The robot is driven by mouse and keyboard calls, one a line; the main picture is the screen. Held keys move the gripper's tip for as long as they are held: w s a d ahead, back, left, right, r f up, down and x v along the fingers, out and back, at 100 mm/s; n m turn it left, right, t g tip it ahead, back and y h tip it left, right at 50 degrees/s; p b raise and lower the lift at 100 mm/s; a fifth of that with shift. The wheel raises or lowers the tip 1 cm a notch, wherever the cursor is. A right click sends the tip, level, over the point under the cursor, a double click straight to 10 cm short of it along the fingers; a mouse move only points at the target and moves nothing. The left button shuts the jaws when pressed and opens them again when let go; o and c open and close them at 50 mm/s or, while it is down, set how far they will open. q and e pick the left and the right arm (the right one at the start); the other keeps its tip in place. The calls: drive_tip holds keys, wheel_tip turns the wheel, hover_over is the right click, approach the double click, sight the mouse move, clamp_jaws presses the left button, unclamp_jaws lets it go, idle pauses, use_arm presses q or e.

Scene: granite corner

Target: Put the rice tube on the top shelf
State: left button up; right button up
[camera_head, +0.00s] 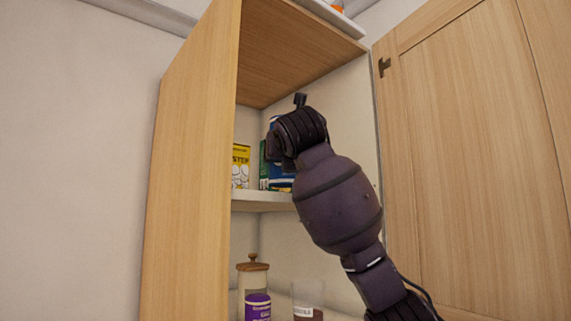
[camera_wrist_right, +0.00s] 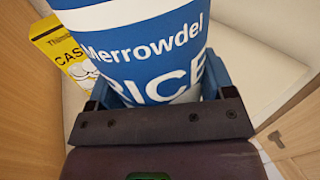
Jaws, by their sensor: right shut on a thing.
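The rice tube (camera_wrist_right: 150,45), blue and white with "Merrowdel RICE" lettering, fills the middle of the right wrist view. My right gripper (camera_wrist_right: 158,88) is shut on it, with one finger on each side. In the head view my right gripper (camera_head: 280,150) is inside the cabinet's upper compartment, and part of the blue tube (camera_head: 282,180) shows below it, just above or on the upper shelf (camera_head: 262,200). My arm hides most of the tube, and I cannot tell whether its base touches the shelf. My left gripper is not in view.
A yellow box (camera_head: 241,165) stands on the upper shelf left of the tube; it also shows in the wrist view (camera_wrist_right: 65,50). A jar with a wooden lid (camera_head: 252,275), a purple-labelled container (camera_head: 257,306) and a glass (camera_head: 307,300) stand below. An open door (camera_head: 470,150) is at right.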

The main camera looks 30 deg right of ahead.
drive_tip(key=shift+f, duration=0.95)
drive_tip(key=shift+f, duration=0.1)
drive_tip(key=o, duration=1.2)
drive_tip(key=shift+c, duration=0.2)
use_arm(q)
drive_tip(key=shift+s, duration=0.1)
use_arm(e)
drive_tip(key=shift+s+a, duration=0.15)
drive_tip(key=shift+s, duration=0.2)
use_arm(q)
drive_tip(key=b, duration=0.1)
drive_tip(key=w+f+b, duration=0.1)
drive_tip(key=b, duration=0.1)
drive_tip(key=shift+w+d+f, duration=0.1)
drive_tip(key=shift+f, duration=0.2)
use_arm(e)
drive_tip(key=v, duration=1.1)
